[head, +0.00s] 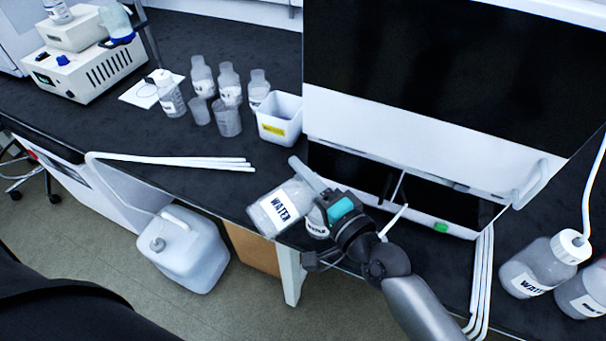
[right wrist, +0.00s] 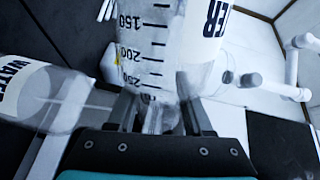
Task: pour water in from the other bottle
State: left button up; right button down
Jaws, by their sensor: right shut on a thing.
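My right gripper (head: 328,200) is shut on a clear bottle (head: 282,207) with a white WATER label, held tilted near the bench's front edge. In the right wrist view the gripper (right wrist: 160,112) closes around this bottle, and its measuring marks (right wrist: 150,50) show. A second WATER bottle (head: 317,224) is just beside and below it, partly hidden by the gripper. It appears at the left of the wrist view (right wrist: 45,95). I cannot tell whether the mouths line up or whether water flows. My left gripper is out of view.
Several bottles (head: 230,83) and cups stand further back, with a white bin (head: 280,118). White tubes (head: 185,161) lie on the bench (head: 215,160). A white cabinet (head: 420,140) stands close behind the gripper. Two large WATER bottles (head: 530,268) are at right. A jug (head: 185,250) is below.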

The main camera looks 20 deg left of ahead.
jog(key=shift+r, duration=0.15)
jog(key=n+p, duration=0.1)
jog(key=n, duration=0.1)
jog(key=r+n+p, duration=0.2)
jog(key=n, duration=0.1)
jog(key=shift+s+a+n+t, duration=0.2)
jog(key=shift+s+n+t, duration=0.1)
